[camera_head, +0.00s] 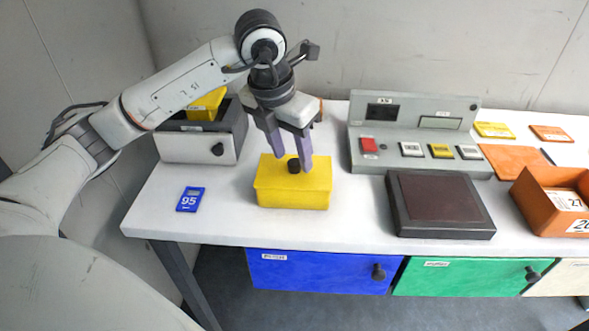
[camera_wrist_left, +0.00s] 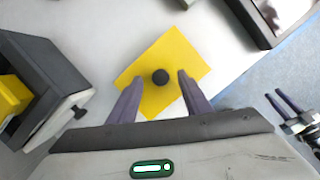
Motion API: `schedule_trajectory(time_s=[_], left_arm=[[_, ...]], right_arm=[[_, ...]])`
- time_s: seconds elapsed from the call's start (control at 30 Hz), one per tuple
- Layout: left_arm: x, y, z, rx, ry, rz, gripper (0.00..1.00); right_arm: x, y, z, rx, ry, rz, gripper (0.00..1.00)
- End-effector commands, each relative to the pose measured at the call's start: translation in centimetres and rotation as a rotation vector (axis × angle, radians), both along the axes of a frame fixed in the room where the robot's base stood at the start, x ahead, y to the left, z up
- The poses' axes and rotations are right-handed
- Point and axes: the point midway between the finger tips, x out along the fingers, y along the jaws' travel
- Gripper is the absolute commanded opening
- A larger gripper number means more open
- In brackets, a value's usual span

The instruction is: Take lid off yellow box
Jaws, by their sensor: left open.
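The yellow box (camera_head: 292,196) stands closed on the white table, with a flat yellow lid (camera_wrist_left: 155,90) and a round black knob (camera_head: 293,165) on top. My left gripper (camera_head: 290,164) comes down from above and is open, with its purple fingers on either side of the knob. In the left wrist view the knob (camera_wrist_left: 160,76) lies between the fingertips, with gaps on both sides. My right gripper (camera_wrist_left: 282,101) shows only in the left wrist view, small and at the right edge, out over the floor, with its fingers apart.
A blue card (camera_head: 190,199) marked 95 lies left of the box. A grey control panel (camera_head: 412,166), a dark pad (camera_head: 440,203) and an orange tray (camera_head: 535,206) stand to the right.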

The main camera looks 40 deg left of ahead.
Motion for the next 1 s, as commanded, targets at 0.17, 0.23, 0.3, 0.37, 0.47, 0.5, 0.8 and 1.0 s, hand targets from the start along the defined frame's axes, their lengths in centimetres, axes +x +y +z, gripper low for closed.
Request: schedule_trajectory(time_s=[0.17,0.23,0.3,0.37,0.47,0.5,0.8,1.0], left_arm=[[0.36,-0.06,-1.42,0.000,0.000,-0.001,0.45],[0.39,-0.07,-1.46,-0.001,-0.001,-0.001,0.45],[0.39,-0.08,-1.44,-0.001,-0.001,-0.001,0.45],[0.38,-0.08,-1.44,-0.001,-0.001,-0.001,0.45],[0.39,-0.09,-1.42,-0.001,-0.001,-0.001,0.29],[0.39,-0.09,-1.42,-0.001,-0.001,-0.001,0.23],[0.39,-0.10,-1.38,-0.002,-0.001,-0.001,0.00],[0.44,-0.11,-0.97,-0.002,-0.003,-0.002,0.00]], right_arm=[[0.01,0.01,-0.05,0.000,0.000,0.000,0.31],[0.01,0.01,-0.05,0.000,0.000,0.000,0.31],[0.01,0.01,-0.05,0.000,0.000,0.000,0.31],[0.01,0.01,-0.06,0.000,0.000,0.000,0.31],[0.01,0.01,-0.06,0.000,0.000,0.000,0.31],[0.01,0.01,-0.06,0.000,0.000,0.000,0.31],[0.01,0.01,-0.04,0.000,0.000,0.000,0.31],[0.03,0.00,0.00,0.000,-0.001,0.000,0.31]])
